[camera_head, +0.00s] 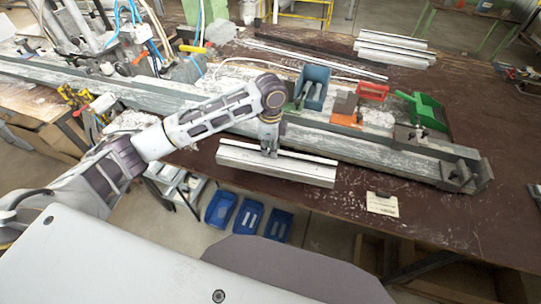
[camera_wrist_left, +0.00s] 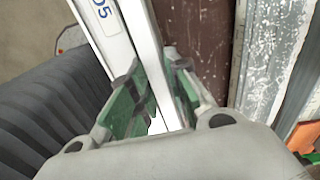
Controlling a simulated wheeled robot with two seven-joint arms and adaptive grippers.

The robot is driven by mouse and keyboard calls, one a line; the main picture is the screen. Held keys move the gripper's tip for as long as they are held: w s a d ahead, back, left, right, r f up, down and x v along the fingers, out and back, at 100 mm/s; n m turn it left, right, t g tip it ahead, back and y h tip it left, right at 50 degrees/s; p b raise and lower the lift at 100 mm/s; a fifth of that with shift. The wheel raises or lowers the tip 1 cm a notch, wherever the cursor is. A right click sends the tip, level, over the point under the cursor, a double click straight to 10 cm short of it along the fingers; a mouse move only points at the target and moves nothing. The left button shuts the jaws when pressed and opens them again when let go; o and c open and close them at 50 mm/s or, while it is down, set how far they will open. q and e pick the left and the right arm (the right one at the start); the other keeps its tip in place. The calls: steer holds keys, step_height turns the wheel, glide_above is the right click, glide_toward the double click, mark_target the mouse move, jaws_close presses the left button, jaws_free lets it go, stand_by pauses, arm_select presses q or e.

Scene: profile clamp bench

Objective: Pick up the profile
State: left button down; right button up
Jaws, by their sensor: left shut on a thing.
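The profile (camera_head: 300,172) is a long pale metal bar lying near the front edge of the brown bench, in front of the clamp bed. In the head view my left gripper (camera_head: 270,151) comes down on it from above, left of its middle. In the left wrist view the profile (camera_wrist_left: 147,45) runs between the green-padded fingers of the left gripper (camera_wrist_left: 153,97), which is shut on it. A label with "05" shows on its side. Whether it rests on the bench or is slightly raised, I cannot tell. My right gripper is not in view.
More profiles (camera_head: 393,47) lie at the back. A small card (camera_head: 382,204) lies right. Blue trays (camera_head: 248,217) stand below the bench.

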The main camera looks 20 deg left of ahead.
arm_select(q)
steer(key=shift+r, duration=0.65)
stand_by(0.4)
